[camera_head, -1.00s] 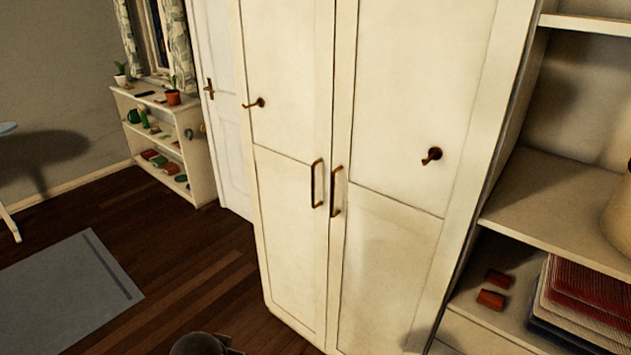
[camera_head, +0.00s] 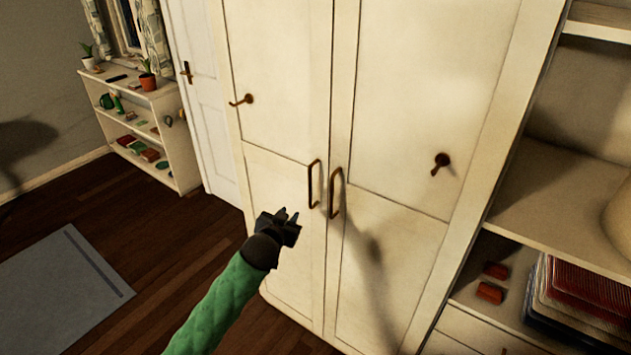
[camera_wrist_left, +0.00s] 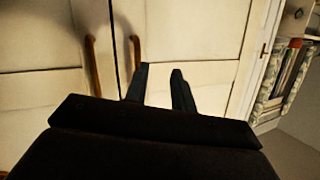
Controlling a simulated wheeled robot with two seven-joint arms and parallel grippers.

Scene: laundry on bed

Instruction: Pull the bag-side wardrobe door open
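The cream wardrobe has a left door (camera_head: 275,85) and a right door (camera_head: 420,90), both closed. A bronze bar handle (camera_head: 314,184) is on the left door and another (camera_head: 336,193) on the right door, side by side at the seam. No bag shows, so I cannot tell which door is the bag-side one. My left gripper (camera_head: 290,215) is open and empty, in front of the left door, just left of and below its handle. In the left wrist view the fingers (camera_wrist_left: 160,85) are apart, and both handles (camera_wrist_left: 137,52) stand beyond them, not between them. My right gripper is not in view.
Hooks stick out from the left door (camera_head: 243,100) and right door (camera_head: 440,163). Open shelving (camera_head: 560,185) with folded cloth adjoins on the right. A low shelf (camera_head: 150,100), a white door (camera_head: 205,100) and a grey rug (camera_head: 65,285) are on the left. The wooden floor between is clear.

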